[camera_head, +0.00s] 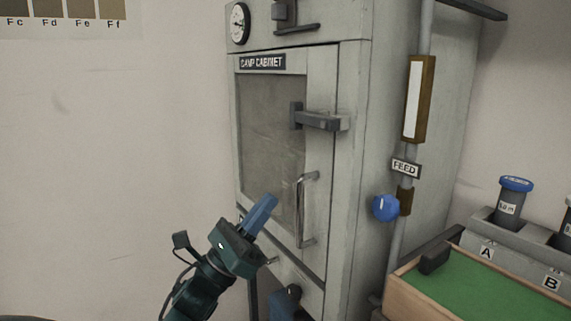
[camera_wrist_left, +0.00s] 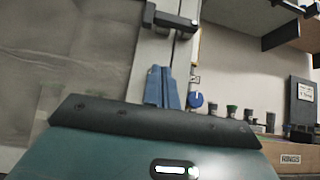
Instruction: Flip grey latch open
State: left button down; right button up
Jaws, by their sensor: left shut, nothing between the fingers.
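The grey latch (camera_head: 319,119) sits on the right side of the damp cabinet's door (camera_head: 272,147), its dark bar lying about level across the door edge onto the frame. In the left wrist view the latch (camera_wrist_left: 172,20) is at the top, above the fingers. My left gripper (camera_head: 263,211) is shut and empty, its blue fingers together. It is in front of the lower door, below and left of the latch and apart from it. The same fingers (camera_wrist_left: 162,87) point up towards the latch in the wrist view. My right gripper is not in view.
A metal door handle (camera_head: 306,210) stands just right of my left gripper. A feed pipe with a blue knob (camera_head: 385,208) runs up beside the cabinet. A green-lined wooden tray (camera_head: 470,290) and blue-capped bottle (camera_head: 513,203) are at the right.

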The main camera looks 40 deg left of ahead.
aim_at(312, 120)
pick_arm(q)
jog(key=s+r+p+x, duration=0.1)
jog(key=r+p+x, duration=0.1)
jog(key=p+x, duration=0.7)
notch_tip(312, 120, up, 2)
jog(key=shift+w+r+p, duration=0.25)
jog(key=shift+w+p, duration=0.1)
jog(key=shift+w, duration=0.35)
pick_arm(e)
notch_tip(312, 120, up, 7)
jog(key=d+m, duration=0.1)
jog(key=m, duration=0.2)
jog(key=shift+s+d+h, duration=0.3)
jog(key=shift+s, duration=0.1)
pick_arm(q)
jog(key=shift+m+b, duration=0.3)
jog(key=shift+m, duration=0.1)
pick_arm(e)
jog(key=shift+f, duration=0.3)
